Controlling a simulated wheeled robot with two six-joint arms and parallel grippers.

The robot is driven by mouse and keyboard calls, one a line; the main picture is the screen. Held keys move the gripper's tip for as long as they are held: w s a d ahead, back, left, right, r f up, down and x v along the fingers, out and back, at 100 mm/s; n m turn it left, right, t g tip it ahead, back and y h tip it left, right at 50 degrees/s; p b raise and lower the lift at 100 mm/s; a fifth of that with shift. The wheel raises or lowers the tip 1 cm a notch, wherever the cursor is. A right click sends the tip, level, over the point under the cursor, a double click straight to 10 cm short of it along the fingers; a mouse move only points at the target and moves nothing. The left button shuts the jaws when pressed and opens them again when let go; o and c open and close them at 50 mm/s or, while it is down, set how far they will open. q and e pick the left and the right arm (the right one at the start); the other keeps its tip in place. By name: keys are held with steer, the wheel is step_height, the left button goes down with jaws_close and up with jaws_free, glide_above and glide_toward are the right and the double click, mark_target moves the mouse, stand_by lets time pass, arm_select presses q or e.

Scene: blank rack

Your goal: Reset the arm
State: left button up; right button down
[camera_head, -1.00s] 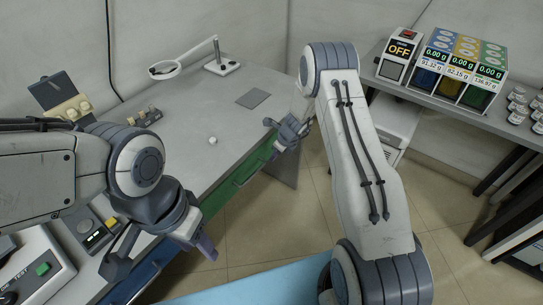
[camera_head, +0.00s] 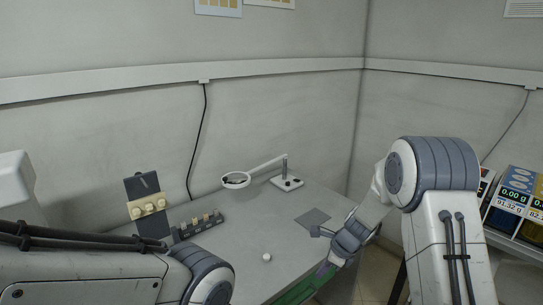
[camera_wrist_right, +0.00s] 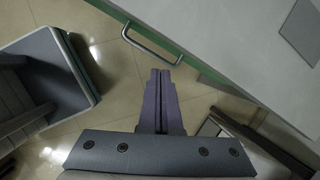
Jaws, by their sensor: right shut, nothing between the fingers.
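My right gripper (camera_head: 322,250) is at the right front edge of the grey table, by the green drawer front. In the right wrist view its two purple fingers (camera_wrist_right: 160,88) are pressed together with nothing between them, above the tiled floor and beside a metal drawer handle (camera_wrist_right: 152,45). My left arm (camera_head: 130,275) comes in at the lower left of the head view; its gripper is out of the frame.
Display boxes (camera_head: 515,205) stand at the far right.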

steer(key=s+a+r+n+g, duration=0.2)
steer(key=s+a+r+n, duration=0.9)
steer(key=s+a+n, duration=0.2)
steer(key=s+r+n+h, duration=0.1)
steer(key=s+r+n, duration=0.1)
steer(key=s+n, duration=0.6)
steer(key=s+d+r+n+h, duration=0.1)
steer(key=s+r+n, duration=0.1)
steer(key=s+n, duration=0.7)
steer(key=s+p, duration=0.1)
steer(key=s, duration=0.2)
steer(key=shift+d+r+g, duration=0.15)
steer(key=shift+r+g, duration=0.1)
steer(key=shift+g, duration=0.15)
